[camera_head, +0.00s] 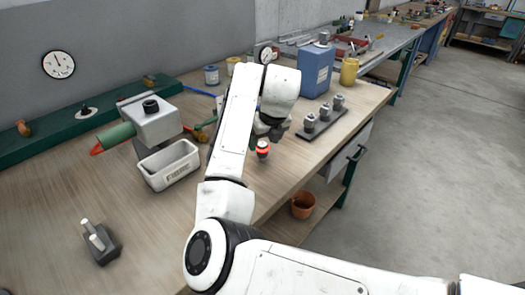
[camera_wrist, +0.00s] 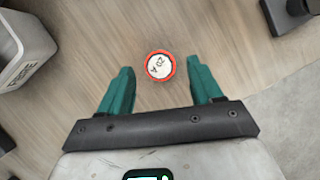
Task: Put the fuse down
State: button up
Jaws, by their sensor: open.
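The fuse (camera_head: 262,149) stands on the wooden bench, below and beside my gripper in the head view. In the wrist view the fuse (camera_wrist: 159,66) shows its white round top with a red-orange rim and the marking "20 A". My gripper (camera_wrist: 162,80) has its two green fingers spread wide, one on each side of the fuse's line. The fuse lies just beyond the fingertips, with clear gaps to both, and nothing is held. In the head view my arm hides most of the gripper.
A light bin (camera_head: 169,165) marked "FUSE" stands left of the fuse; it also shows in the wrist view (camera_wrist: 22,52). A dark rack with several grey parts (camera_head: 325,121) stands right. A blue container (camera_head: 316,72) is behind. Bare bench lies around the fuse.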

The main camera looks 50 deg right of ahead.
aim_at(262, 143)
jog(key=shift+p+x, duration=0.3)
jog(key=shift+x, duration=2.35)
jog(key=c, duration=1.2)
jog(key=shift+o, duration=0.2)
jog(key=shift+r, duration=0.1)
jog(key=shift+r, duration=0.65)
jog(key=s+a+r+b, duration=0.1)
jog(key=s+a+r, duration=0.3)
jog(key=s+r, duration=0.7)
jog(key=shift+s+r, duration=0.3)
jog(key=shift+s, duration=0.95)
